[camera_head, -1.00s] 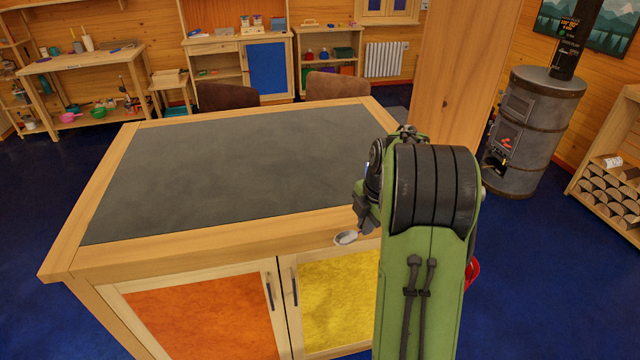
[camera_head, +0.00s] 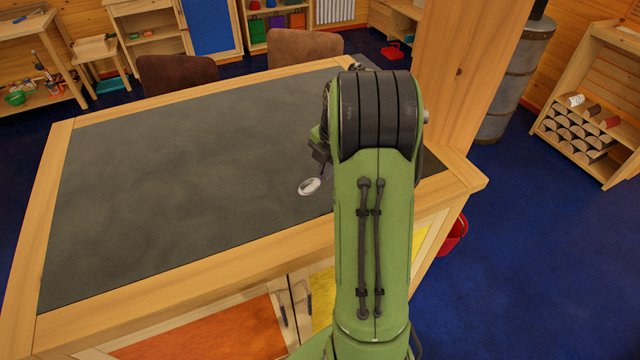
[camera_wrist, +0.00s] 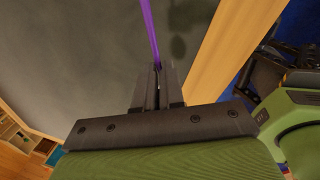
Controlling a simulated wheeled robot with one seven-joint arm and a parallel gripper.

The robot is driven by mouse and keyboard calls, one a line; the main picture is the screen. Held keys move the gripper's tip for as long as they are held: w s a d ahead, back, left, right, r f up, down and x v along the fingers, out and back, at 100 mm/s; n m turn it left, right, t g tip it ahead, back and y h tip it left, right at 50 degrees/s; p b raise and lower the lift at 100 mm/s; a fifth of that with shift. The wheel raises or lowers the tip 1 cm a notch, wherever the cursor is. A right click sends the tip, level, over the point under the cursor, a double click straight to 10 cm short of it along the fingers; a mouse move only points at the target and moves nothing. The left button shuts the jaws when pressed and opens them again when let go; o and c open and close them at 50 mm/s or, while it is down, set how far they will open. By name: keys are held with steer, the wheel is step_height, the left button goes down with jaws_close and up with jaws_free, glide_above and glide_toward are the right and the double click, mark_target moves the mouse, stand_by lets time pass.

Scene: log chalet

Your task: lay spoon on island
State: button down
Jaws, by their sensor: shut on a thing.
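The spoon (camera_head: 309,186) shows its pale oval bowl over the dark top of the island (camera_head: 150,180), left of my arm in the head view. In the wrist view the spoon's purple handle (camera_wrist: 150,28) runs up from between my fingers. My gripper (camera_wrist: 158,85) is shut on that handle. In the head view my gripper (camera_head: 322,158) is mostly hidden behind my green arm. The spoon is over the right part of the island top, inside its wooden border. I cannot tell whether the bowl touches the surface.
The island top is otherwise bare. Two brown chairs (camera_head: 178,76) (camera_head: 305,47) stand along its far side. A wooden post (camera_head: 462,80) rises by the right corner. A red bucket (camera_head: 453,236) is on the floor at right. Blue floor is open further right.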

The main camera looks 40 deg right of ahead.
mark_target(325, 199)
step_height(325, 199, down, 8)
steer(key=shift+r, duration=0.1)
steer(key=shift+s, duration=0.2)
steer(key=c, duration=1.3)
jaws_free()
steer(key=shift+w, duration=0.1)
steer(key=shift+o, duration=0.3)
